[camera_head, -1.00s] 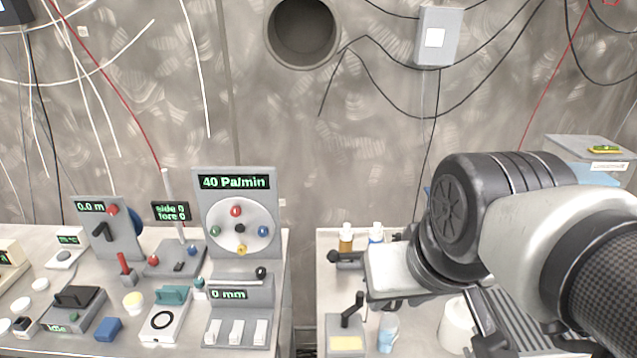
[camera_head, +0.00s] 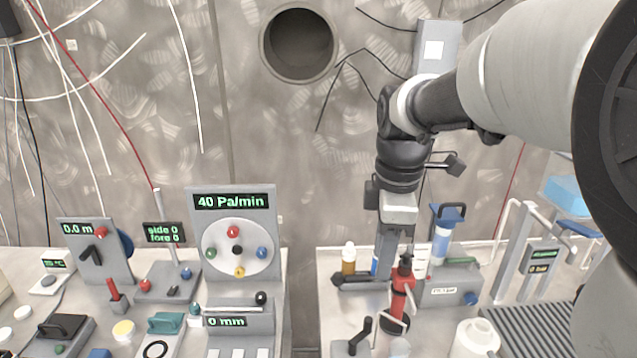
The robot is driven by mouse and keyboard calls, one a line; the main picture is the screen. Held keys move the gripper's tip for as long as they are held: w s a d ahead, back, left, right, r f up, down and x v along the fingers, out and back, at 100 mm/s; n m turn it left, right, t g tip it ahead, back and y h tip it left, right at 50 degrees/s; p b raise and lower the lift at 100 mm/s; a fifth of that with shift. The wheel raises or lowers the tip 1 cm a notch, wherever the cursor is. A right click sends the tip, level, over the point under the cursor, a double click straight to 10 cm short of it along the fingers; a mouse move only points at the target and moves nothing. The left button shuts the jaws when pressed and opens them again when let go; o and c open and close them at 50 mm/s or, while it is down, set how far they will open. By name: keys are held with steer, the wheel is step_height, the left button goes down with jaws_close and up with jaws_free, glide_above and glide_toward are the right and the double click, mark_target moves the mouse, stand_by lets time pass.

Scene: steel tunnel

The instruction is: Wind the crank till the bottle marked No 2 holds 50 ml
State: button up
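My gripper (camera_head: 392,250) points down over the right-hand bench, just left of a blue-and-white cylinder device. Its fingers look grey and narrow, and their gap cannot be made out. A dark crank-like arm (camera_head: 358,281) lies at or just behind the fingertips; touching cannot be told. Another dark crank-like handle (camera_head: 360,334) stands on a small box at the front edge. A brown bottle (camera_head: 348,262) with a white cap and a blue bottle (camera_head: 375,264), partly hidden by the gripper, stand behind. No "No 2" mark or fill level can be read.
A red clamp-like tool (camera_head: 402,284) stands right of the fingers. The cylinder device (camera_head: 441,243), a white container (camera_head: 475,338) and a ribbed grey rack (camera_head: 530,330) are to the right. A gap separates the left bench, crowded with panels (camera_head: 238,235).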

step_height(320, 180, down, 2)
steer(key=w+f+n, duration=0.1)
steer(key=w+n, duration=0.2)
steer(key=g+b, duration=0.1)
steer(key=b, duration=0.1)
glide_toward(371, 321)
steer(key=shift+n, duration=0.4)
steer(key=f, duration=0.9)
steer(key=shift+w+a+f, duration=0.2)
steer(key=shift+a, duration=0.15)
jaws_close()
steer(key=shift+s+d+m, duration=0.2)
steer(key=shift+m, duration=0.5)
